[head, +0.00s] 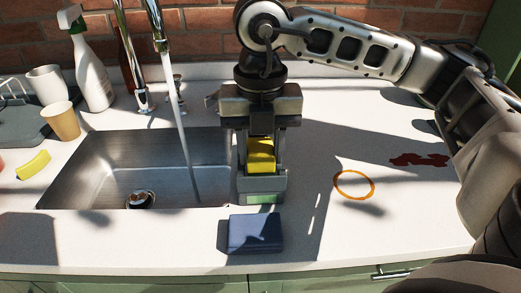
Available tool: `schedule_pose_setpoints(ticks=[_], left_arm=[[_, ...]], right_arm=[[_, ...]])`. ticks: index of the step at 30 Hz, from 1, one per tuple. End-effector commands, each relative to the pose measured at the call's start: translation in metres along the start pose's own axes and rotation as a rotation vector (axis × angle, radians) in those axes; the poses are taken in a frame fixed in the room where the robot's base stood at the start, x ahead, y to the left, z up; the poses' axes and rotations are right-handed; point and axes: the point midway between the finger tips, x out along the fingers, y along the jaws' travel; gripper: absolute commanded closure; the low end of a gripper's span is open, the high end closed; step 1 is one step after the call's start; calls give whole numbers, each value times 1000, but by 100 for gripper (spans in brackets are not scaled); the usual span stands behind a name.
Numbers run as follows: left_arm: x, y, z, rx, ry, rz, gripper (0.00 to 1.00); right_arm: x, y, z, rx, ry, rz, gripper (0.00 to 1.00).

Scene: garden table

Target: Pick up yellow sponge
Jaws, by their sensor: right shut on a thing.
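The yellow sponge (260,158) is upright just right of the sink. My right gripper (261,172) points straight down over it, shut on it, with a finger on each side. A grey block-like piece with a green patch (263,199) shows directly below the sponge. I cannot tell whether the sponge touches it or stands in it. The sponge's upper end is hidden by the gripper. My left gripper is not in view.
The steel sink (90,180) lies left, with water running from the faucet (161,43). A dark blue block (255,234) lies in front. An orange ring (354,184) and red stain (418,160) are right. A spray bottle (91,70), tan cup (62,121) and yellow curved piece (33,165) are left.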

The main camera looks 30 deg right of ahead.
Motion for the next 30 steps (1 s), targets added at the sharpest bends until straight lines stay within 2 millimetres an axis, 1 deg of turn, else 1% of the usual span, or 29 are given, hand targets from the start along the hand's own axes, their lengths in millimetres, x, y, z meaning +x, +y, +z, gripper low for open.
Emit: schedule_pose_setpoints(ticks=[4,7,10,15,18,21,25,30], left_arm=[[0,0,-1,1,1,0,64],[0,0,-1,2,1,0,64],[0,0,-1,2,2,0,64],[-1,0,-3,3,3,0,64],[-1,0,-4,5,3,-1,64],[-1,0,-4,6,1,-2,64],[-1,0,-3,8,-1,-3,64],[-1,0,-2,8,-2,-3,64]], right_arm=[[-16,1,1,0,-3,3,81],[-33,0,-2,-3,-3,4,81],[-51,-9,-18,-4,-6,3,81],[-92,-24,-49,-5,-9,4,81],[-102,-37,-73,-4,-8,2,81],[-111,-46,-92,-3,-7,2,81],[-119,-55,-111,-2,-5,2,81],[-125,-61,-123,-1,-2,1,81]])
